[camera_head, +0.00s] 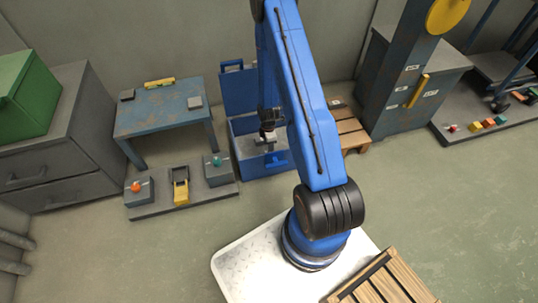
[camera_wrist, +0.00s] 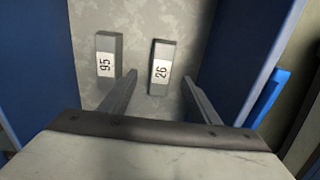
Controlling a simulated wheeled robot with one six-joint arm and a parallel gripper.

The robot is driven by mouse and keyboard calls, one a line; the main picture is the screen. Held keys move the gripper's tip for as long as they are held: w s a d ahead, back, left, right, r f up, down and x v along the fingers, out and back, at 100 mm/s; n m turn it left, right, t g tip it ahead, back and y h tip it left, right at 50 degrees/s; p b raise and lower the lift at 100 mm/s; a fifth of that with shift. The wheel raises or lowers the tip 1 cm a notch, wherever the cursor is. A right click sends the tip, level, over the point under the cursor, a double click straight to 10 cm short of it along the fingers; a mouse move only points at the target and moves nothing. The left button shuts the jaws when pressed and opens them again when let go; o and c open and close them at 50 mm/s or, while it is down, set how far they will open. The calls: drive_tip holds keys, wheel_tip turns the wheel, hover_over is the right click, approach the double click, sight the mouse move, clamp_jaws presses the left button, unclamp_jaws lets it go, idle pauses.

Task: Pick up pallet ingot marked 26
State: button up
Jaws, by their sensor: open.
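The ingot marked 26 (camera_wrist: 161,52) is a grey block with a white label. It lies on the pale, worn floor between blue walls. A second grey ingot (camera_wrist: 108,45), with a label that seems to read 95, lies to its left. My gripper (camera_wrist: 160,78) is open and empty, and in the wrist view its fingers lie on either side of the ingot marked 26. In the head view my gripper (camera_head: 268,138) hangs over the open blue chest (camera_head: 262,168). The ingots cannot be made out clearly there.
The chest's raised lid (camera_head: 240,90) stands behind my gripper. A wooden pallet (camera_head: 351,130) is to the right of the chest. A blue table (camera_head: 160,117) and a low grey platform with buttons (camera_head: 150,208) are to the left. Open floor lies at front left.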

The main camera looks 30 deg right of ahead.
wheel_tip(320, 180, down, 5)
drive_tip(key=shift+s+d+r, duration=0.1)
drive_tip(key=shift+s, duration=0.05)
clamp_jaws()
